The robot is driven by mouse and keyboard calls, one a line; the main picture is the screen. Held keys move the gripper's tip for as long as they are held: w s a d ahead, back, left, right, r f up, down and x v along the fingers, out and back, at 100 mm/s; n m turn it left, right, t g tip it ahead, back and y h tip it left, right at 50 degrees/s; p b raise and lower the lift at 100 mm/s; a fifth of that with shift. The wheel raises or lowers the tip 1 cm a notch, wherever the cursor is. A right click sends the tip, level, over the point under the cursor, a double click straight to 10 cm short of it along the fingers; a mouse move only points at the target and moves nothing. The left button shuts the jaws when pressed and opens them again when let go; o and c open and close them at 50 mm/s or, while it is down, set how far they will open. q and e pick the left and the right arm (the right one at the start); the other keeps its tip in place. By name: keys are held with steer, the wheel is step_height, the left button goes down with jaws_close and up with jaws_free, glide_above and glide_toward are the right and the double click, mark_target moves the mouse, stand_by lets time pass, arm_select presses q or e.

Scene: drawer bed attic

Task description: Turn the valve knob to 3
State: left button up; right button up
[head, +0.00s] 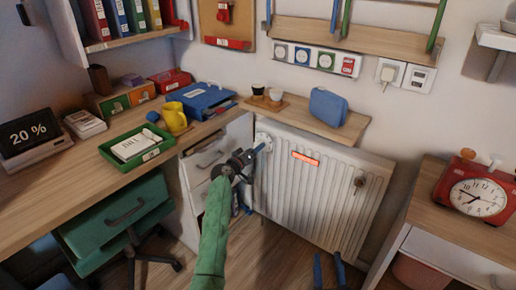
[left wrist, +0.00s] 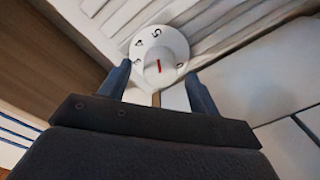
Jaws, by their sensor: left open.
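The white valve knob (left wrist: 166,45) sits between and just beyond the fingertips of my left gripper (left wrist: 158,70) in the left wrist view. The knob has dark numerals, with 5 and 4 readable and another partly visible at its left edge. A short red mark shows on its central part. In the head view the knob (head: 263,137) is at the upper left corner of the white radiator (head: 310,190), partly hidden by my left gripper (head: 259,153). The left gripper is open, and I cannot tell whether it touches the knob. My right gripper (head: 328,267) shows two separated blue fingers at the bottom edge.
A wooden shelf (head: 300,116) above the radiator holds a blue bag (head: 327,107) and small cups. A white drawer cabinet (head: 205,160) stands left of the knob. A green chair (head: 115,225) is at left, and a side table with a red clock (head: 473,194) at right.

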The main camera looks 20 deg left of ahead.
arm_select(q)
steer(key=shift+x, duration=1.5)
arm_select(e)
steer(key=shift+s+d+r+t, duration=0.1)
steer(key=shift+s+r+t, duration=0.15)
steer(key=shift+r, duration=0.4)
steer(key=shift+s+d+r+t, duration=0.1)
steer(key=shift+s+r+t, duration=0.1)
steer(key=shift+r, duration=0.4)
arm_select(q)
steer(key=c, duration=1)
steer(key=shift+o, duration=0.2)
arm_select(e)
steer(key=shift+w, duration=0.1)
